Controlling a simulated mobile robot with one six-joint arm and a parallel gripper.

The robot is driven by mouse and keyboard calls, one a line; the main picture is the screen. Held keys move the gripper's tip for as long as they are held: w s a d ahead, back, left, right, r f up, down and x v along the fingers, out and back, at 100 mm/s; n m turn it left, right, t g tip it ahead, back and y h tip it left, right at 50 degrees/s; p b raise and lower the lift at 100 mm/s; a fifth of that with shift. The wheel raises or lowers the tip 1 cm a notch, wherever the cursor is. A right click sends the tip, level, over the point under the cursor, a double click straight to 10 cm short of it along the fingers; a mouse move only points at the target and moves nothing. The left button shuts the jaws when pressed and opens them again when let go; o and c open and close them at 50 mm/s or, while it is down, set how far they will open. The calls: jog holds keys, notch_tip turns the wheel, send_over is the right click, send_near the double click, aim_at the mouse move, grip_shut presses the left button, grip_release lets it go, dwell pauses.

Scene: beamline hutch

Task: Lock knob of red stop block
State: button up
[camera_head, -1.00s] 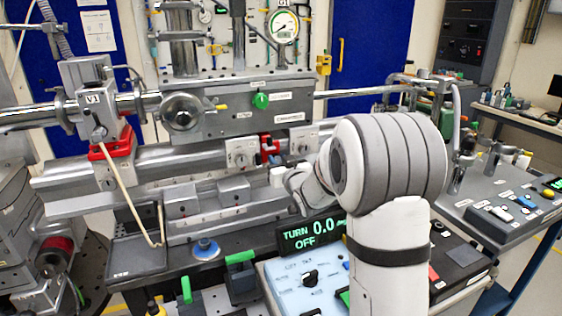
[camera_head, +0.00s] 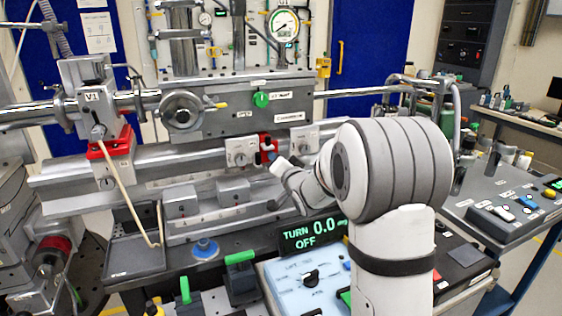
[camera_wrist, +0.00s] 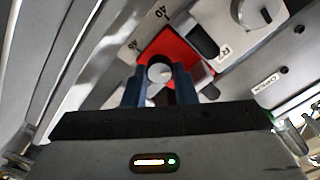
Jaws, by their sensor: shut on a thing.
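The red stop block (camera_head: 265,146) sits on the grey rail, between two light carriers with knobs. In the wrist view, the red block (camera_wrist: 177,46) lies just ahead of my gripper, with a scale printed beside it. Its round pale knob (camera_wrist: 160,72) shows between my two dark blue fingers. My gripper (camera_wrist: 159,86) is shut on this knob, one finger on each side. In the head view, my gripper (camera_head: 275,160) reaches the block from the lower right. The knob is hidden there, and which way it is turned is hard to tell.
Carrier knobs stand left (camera_head: 239,152) and right (camera_head: 305,140) of the block. Another red block (camera_head: 109,150) sits under V1. A display (camera_head: 312,234) reads "TURN 0.0" and "OFF".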

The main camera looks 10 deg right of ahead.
jog(key=m+p, duration=0.1)
jog(key=m, duration=0.8)
jog(key=shift+f+m+p, duration=0.1)
jog(key=shift+m+p, duration=0.2)
dwell(0.5)
jog(key=o, duration=1)
